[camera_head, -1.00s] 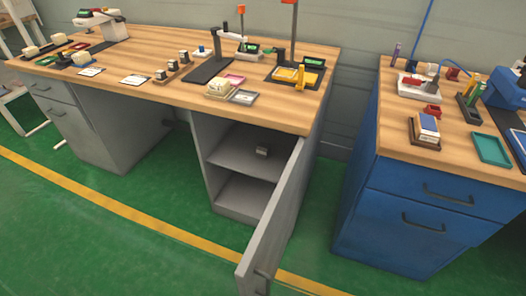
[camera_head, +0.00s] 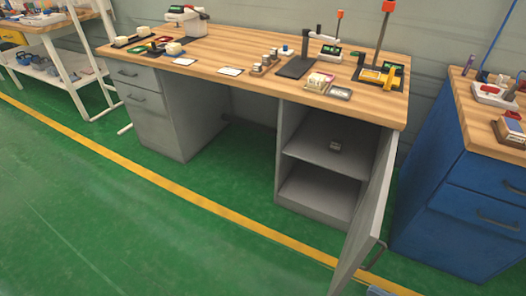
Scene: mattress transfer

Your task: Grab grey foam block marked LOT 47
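My gripper is not in view.
The cabinet door (camera_head: 366,215) stands open and juts out toward the lower right. A blue cabinet (camera_head: 465,215) is at the right, a white rack (camera_head: 70,65) at the far left. Green floor (camera_head: 150,215) with a yellow line is clear in front.

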